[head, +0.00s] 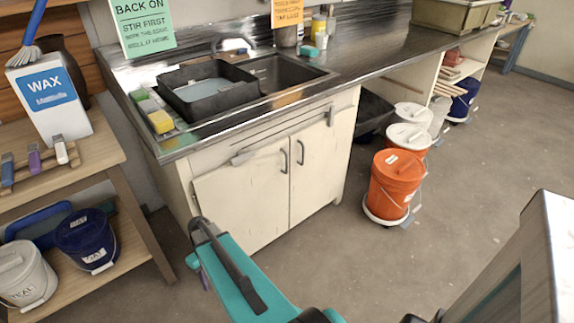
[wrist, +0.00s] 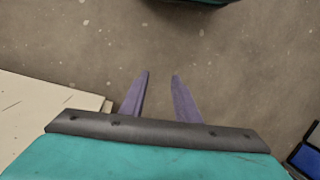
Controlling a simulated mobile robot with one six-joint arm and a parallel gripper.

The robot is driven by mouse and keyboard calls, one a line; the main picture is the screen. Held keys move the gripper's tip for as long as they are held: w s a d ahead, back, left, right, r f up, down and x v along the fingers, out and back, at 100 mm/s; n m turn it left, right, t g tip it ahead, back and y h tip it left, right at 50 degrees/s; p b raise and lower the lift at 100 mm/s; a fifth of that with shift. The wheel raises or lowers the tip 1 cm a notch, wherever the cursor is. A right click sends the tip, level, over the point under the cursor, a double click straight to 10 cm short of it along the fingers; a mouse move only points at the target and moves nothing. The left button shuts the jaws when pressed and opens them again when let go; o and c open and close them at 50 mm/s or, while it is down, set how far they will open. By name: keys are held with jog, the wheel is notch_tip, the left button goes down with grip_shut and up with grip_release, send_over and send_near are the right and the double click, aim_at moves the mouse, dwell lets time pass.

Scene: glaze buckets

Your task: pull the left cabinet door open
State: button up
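The left cabinet door (head: 240,200) is a cream panel under the sink counter in the head view. It looks shut, with a dark curved handle (head: 284,160) near its right edge. The right door (head: 318,165) is beside it with its own handle (head: 300,152). My gripper, at the end of the teal arm, is in front of the left door's lower left part, well away from the handle. In the wrist view its two purple fingers (wrist: 161,76) are apart with only floor between them. A cream panel (wrist: 45,115), possibly part of the cabinet, shows at lower left there.
A wooden shelf unit (head: 148,225) with a blue bucket (head: 85,235) and a white bucket (head: 25,275) stands at left. An orange bucket (head: 393,185) stands on the floor right of the cabinet. The floor (head: 330,245) before the doors is clear.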

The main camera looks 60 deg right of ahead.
jog(key=w+d+r+t, duration=0.1)
jog(key=w+d+r, duration=0.1)
jog(key=d+r, duration=0.35)
jog(key=w+d+r+t, duration=0.1)
jog(key=w+d+r, duration=0.15)
jog(key=d, duration=0.65)
notch_tip(320, 180, up, 25)
jog(key=t+h+b, duration=0.2)
jog(key=t+h, duration=0.1)
jog(key=t, duration=0.1)
send_over(287, 170)
jog(key=s, duration=0.5)
jog(key=shift+w+a, duration=0.1)
jog(key=shift+w, duration=0.05)
jog(key=shift+f, duration=0.1)
jog(key=p+x, duration=0.1)
jog(key=x, duration=1.2)
jog(key=shift+w+a+f, duration=0.15)
jog(key=shift+f, duration=0.15)
jog(key=shift+c, duration=0.5)
grip_shut()
